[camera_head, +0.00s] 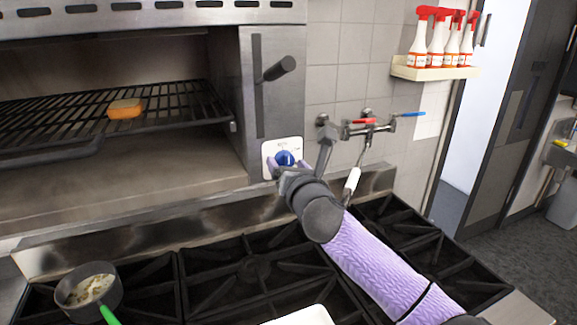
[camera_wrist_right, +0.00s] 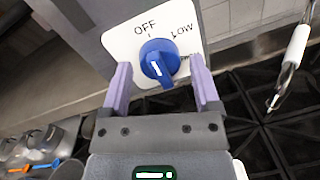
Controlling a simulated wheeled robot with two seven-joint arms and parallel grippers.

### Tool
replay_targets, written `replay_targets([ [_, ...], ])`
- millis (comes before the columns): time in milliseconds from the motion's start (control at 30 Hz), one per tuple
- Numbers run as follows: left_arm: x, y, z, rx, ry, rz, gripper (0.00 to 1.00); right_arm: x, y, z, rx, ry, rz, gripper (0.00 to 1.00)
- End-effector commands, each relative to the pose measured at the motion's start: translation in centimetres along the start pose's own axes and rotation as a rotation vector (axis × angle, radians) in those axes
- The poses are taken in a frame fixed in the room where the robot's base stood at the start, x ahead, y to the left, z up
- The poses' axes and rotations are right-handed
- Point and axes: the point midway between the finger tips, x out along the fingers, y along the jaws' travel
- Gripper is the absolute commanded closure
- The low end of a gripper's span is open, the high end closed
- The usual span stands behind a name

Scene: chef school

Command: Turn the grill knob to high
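The grill knob (camera_head: 285,158) is round and blue with a white mark, on a white plate (camera_head: 270,148) at the lower right of the grill. In the right wrist view the knob (camera_wrist_right: 159,62) sits beyond and between my fingertips. The plate reads OFF at the top and LOW to the right; a further label is partly hidden by a finger. The knob's white mark points toward the lower side, away from OFF. My right gripper (camera_wrist_right: 160,85) is open, with one purple finger on each side of the knob; I cannot tell whether they touch it. My left gripper is not in view.
The grill rack (camera_head: 180,105) holds an orange-brown piece of food (camera_head: 125,108). A burner stove (camera_head: 240,275) lies below, with a pot (camera_head: 88,290) at left. A tap (camera_head: 368,125) with a hanging white-handled hose (camera_head: 351,185) is close right of my right gripper. Spray bottles (camera_head: 440,40) stand on a shelf.

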Motion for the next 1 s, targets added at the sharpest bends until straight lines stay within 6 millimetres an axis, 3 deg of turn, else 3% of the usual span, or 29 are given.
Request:
replay_targets([
  [33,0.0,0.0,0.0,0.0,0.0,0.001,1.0,0.0,0.0,0.0,0.0,0.0,0.0,0.33],
  [300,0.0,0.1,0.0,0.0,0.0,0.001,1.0,0.0,0.0,0.0,0.0,0.0,-0.001,0.91],
  [367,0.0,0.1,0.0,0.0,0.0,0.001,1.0,0.0,0.0,0.0,0.0,0.001,-0.001,1.0],
  [667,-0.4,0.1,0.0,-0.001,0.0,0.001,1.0,0.0,0.0,0.1,0.042,0.004,-0.002,1.0],
  [1000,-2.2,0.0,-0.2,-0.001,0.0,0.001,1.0,0.0,0.1,0.3,0.286,0.023,-0.007,1.0],
])
